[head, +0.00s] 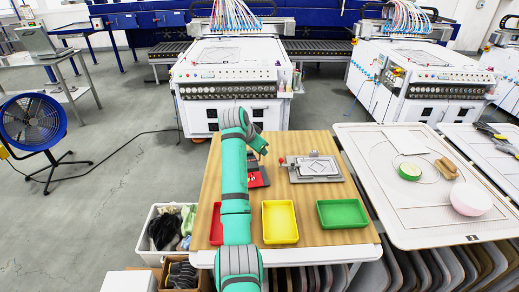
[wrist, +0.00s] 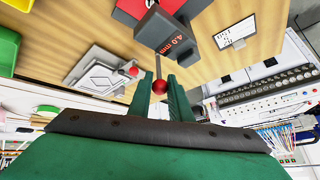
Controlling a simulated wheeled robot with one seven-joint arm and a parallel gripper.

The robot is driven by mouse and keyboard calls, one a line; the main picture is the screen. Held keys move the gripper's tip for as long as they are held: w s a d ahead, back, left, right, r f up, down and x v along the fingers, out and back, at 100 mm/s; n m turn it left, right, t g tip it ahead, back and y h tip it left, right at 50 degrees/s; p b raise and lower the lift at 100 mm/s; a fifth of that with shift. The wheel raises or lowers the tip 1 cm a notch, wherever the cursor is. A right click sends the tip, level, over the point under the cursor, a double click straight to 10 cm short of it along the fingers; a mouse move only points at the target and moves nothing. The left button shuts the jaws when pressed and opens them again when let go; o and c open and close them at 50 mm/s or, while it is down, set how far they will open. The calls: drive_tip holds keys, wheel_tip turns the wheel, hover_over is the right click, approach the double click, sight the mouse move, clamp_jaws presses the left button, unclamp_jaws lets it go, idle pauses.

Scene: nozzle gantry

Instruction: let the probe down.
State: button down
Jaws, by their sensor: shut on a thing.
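The thickness gauge shows in the wrist view as a dark grey head (wrist: 163,32) with a red readout of "4.0 mm". A thin rod runs from it to a red ball knob (wrist: 159,86). My gripper (wrist: 160,92) is shut on this knob, one green finger on each side. In the head view my gripper (head: 262,150) hangs over the gauge's red and black base (head: 258,180), at the back middle of the wooden table. My arm and gripper cover part of the gauge there. I cannot make out the probe tip.
A grey clamp fixture (head: 315,168) with its own red knob stands right of the gauge. Yellow (head: 280,222), green (head: 341,214) and partly hidden red (head: 216,231) trays line the table's front. A white printed card (wrist: 235,36) lies beyond the gauge. A white machine (head: 232,80) stands behind.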

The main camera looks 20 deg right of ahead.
drive_tip(key=shift+f, duration=0.15)
drive_tip(key=c, duration=1.6)
unclamp_jaws()
drive_tip(key=shift+a, duration=0.3)
drive_tip(key=shift+s+r, duration=0.1)
drive_tip(key=shift+r, duration=0.2)
drive_tip(key=v, duration=1)
drive_tip(key=shift+s+a+r, duration=0.1)
drive_tip(key=shift+a, duration=0.1)
